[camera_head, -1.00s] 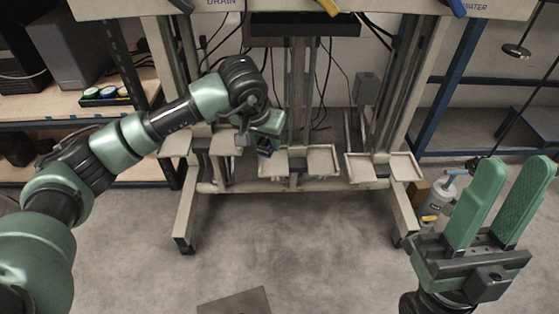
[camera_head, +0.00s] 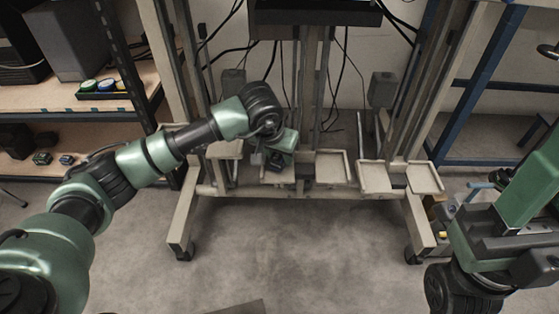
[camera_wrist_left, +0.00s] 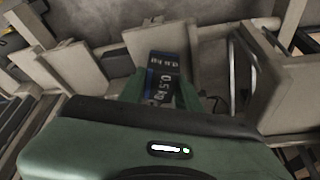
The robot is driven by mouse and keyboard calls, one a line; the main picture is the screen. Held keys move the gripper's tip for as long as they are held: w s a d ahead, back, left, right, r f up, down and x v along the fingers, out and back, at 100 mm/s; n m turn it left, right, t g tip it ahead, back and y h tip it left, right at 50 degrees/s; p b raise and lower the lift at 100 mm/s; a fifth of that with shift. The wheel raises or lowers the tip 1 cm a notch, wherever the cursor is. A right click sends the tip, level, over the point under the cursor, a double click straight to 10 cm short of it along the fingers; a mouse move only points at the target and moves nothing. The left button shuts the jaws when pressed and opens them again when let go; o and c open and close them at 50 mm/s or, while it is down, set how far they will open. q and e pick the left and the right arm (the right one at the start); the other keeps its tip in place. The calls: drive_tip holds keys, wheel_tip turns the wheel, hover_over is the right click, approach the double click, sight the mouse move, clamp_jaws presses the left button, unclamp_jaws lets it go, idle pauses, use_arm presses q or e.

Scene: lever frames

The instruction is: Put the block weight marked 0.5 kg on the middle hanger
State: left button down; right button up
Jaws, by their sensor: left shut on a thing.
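My left gripper (camera_head: 279,158) is shut on a dark block weight (camera_head: 276,165) with a blue band. In the left wrist view the block (camera_wrist_left: 162,84) reads "0.5 kg" and sits between the green fingers. In the head view the gripper and block are over the left plate of the middle hanger (camera_head: 328,167). A pale plate (camera_wrist_left: 160,38) shows just beyond the block in the wrist view; I cannot tell whether they touch. My right gripper (camera_head: 532,185) is empty at the right edge, partly cut off.
The right hanger (camera_head: 375,178) has two empty-looking plates. The left hanger (camera_head: 225,149) is partly behind my left arm. Shelves at the left hold small weights (camera_head: 66,159) and a tray of coloured round items (camera_head: 103,88).

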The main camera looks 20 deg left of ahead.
use_arm(q)
drive_tip(key=shift+f, duration=0.5)
drive_tip(key=shift+r, duration=0.1)
drive_tip(key=c, duration=1.3)
unclamp_jaws()
drive_tip(key=shift+f, duration=0.2)
drive_tip(key=shift+r, duration=0.15)
